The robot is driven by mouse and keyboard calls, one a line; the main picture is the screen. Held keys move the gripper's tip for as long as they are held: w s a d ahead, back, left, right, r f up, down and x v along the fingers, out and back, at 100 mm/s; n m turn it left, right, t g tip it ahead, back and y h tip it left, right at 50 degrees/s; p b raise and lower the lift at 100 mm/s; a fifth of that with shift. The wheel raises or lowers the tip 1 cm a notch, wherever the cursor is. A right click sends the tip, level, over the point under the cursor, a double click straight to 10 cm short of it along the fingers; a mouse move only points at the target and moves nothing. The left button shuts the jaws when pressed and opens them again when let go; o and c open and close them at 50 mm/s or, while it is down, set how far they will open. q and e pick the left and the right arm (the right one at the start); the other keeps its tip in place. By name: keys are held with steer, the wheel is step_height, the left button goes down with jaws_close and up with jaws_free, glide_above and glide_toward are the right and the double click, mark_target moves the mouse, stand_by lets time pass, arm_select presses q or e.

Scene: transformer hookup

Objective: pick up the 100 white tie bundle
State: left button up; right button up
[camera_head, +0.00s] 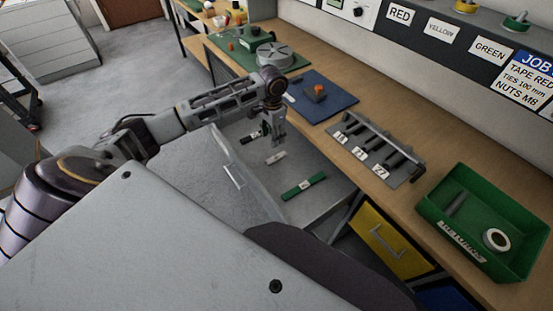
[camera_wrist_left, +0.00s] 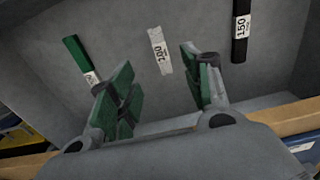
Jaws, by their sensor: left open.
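A white tie bundle (camera_head: 276,157) lies in an open grey drawer (camera_head: 325,203) under the bench, between a green bundle (camera_head: 303,186) and a black bundle (camera_head: 250,138). In the left wrist view the white bundle (camera_wrist_left: 160,50) has a label that looks like 200, though it is hard to read. The black bundle (camera_wrist_left: 240,30) there is marked 150, and the green bundle (camera_wrist_left: 80,58) is at left. My left gripper (camera_head: 272,138) is open and empty above the drawer, pointing down, with the white bundle between its fingers (camera_wrist_left: 155,70) in the wrist view, apparently beyond the tips.
On the bench are a green returns tray (camera_head: 455,236) with a white roll, a grey rack (camera_head: 378,152) with dark tools, a blue mat (camera_head: 335,103) and a green mat (camera_head: 232,50). A yellow drawer (camera_head: 385,245) is beside the open one.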

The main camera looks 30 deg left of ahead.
arm_select(q)
glide_above(273, 159)
step_height(273, 159, down, 6)
steer(key=shift+w+f+b, duration=0.1)
steer(key=shift+f+b, duration=0.15)
steer(key=shift+b, duration=0.05)
steer(key=shift+f, duration=1.15)
step_height(273, 159, down, 4)
steer(key=shift+r+b, duration=0.2)
steer(key=shift+b, duration=0.15)
steer(key=shift+f, duration=0.3)
steer(key=c, duration=1)
steer(key=shift+c, duration=0.2)
arm_select(e)
steer(key=w, duration=0.1)
steer(key=w+a, duration=0.1)
steer(key=w, duration=0.1)
steer(key=shift+w+a+f, duration=0.1)
steer(key=shift+w+a, duration=0.1)
steer(key=shift+w, duration=0.1)
arm_select(q)
steer(key=shift+r, duration=0.2)
arm_select(e)
steer(key=shift+w+a+t, duration=0.1)
steer(key=shift+a+t, duration=0.1)
steer(key=shift+t, duration=0.1)
